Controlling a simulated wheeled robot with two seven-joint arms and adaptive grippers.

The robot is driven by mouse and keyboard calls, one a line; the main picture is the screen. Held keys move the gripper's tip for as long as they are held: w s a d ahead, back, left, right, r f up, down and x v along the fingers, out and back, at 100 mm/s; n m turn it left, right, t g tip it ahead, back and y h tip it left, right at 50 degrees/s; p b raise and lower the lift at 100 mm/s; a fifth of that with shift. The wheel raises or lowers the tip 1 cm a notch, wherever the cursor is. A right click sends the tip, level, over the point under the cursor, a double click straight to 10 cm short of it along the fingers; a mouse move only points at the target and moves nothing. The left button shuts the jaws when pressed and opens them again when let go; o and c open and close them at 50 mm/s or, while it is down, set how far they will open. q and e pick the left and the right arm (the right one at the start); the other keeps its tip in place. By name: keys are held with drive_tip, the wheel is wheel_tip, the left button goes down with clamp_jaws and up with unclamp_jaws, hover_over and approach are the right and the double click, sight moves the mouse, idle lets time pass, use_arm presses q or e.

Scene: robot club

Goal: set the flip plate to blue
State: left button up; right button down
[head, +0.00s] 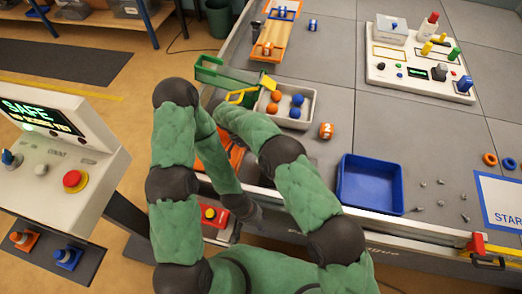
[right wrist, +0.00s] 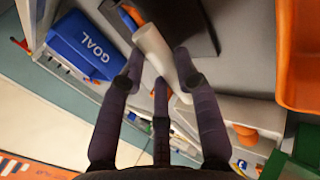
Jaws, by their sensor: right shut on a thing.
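In the right wrist view the dark fingers of my right gripper (right wrist: 160,85) are closed around a pale grey-white cylinder (right wrist: 153,47). A narrow piece (right wrist: 131,16), blue on one side and orange on the other, shows at the cylinder's far end, over a black flat base (right wrist: 185,22). I cannot tell whether this is the flip plate, or which colour it is set to. In the head view my right gripper is hidden behind my arms. My dark left gripper (head: 246,211) hangs low near the table's front edge; its opening is not clear.
A white tray (head: 310,106) with orange and blue balls stands beyond my arms. A blue bin (head: 370,184) is on the table to the right. A console (head: 55,150) reading SAFE stands left. A blue GOAL bin (right wrist: 84,48) shows in the wrist view.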

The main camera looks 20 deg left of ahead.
drive_tip(key=shift+a, duration=0.15)
idle(0.3)
drive_tip(key=c, duration=0.9)
unclamp_jaws()
drive_tip(key=shift+a, duration=0.1)
wheel_tip(320, 180, up, 10)
drive_tip(key=shift+s+f, duration=0.1)
